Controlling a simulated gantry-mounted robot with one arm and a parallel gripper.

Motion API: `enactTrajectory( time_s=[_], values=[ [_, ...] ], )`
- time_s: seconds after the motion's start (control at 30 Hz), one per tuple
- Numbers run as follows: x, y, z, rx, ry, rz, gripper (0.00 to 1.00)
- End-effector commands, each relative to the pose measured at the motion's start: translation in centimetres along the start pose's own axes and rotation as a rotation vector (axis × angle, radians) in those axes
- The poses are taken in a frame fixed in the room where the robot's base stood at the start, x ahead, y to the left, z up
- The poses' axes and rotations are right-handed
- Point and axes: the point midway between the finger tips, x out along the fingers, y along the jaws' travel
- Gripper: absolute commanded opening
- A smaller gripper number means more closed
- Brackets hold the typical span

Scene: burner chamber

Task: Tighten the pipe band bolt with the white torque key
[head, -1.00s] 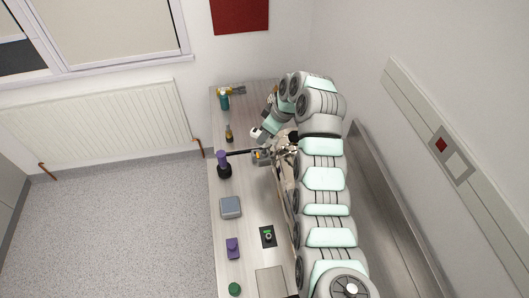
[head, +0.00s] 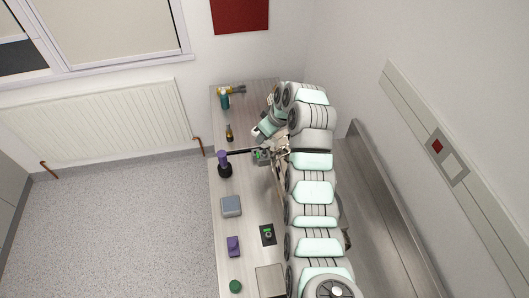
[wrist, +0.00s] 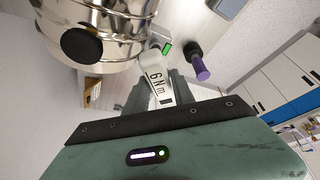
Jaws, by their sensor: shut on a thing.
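The white torque key (wrist: 157,84), marked "6 Nm", is in the wrist view. My gripper (wrist: 160,97) is shut on it. The key's far end reaches toward the shiny metal pipe or chamber (wrist: 95,25) and a small green-lit part (wrist: 167,49) beside it. I cannot see the bolt itself or tell whether the key's tip is seated on it. In the head view my arm covers most of the metal pipe (head: 279,168), and the key cannot be made out. A grey box with green lights (head: 261,156) sits beside the pipe.
A drill-like tool (head: 230,91), a small dark bottle (head: 229,133), a grey-blue box (head: 231,206), a purple block (head: 233,246) and a green knob (head: 235,286) line the bench's left side.

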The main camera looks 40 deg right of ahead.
Motion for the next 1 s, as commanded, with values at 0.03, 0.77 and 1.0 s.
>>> enactTrajectory(
  time_s=[0.03, 0.77, 1.0],
  values=[
    [-0.02, -0.03, -0.05, 0.007, 0.000, 0.004, 0.00],
    [0.14, 0.02, 0.08, -0.041, -0.001, -0.018, 0.00],
    [0.08, 0.00, 0.06, -0.044, -0.001, -0.020, 0.00]
  ],
)
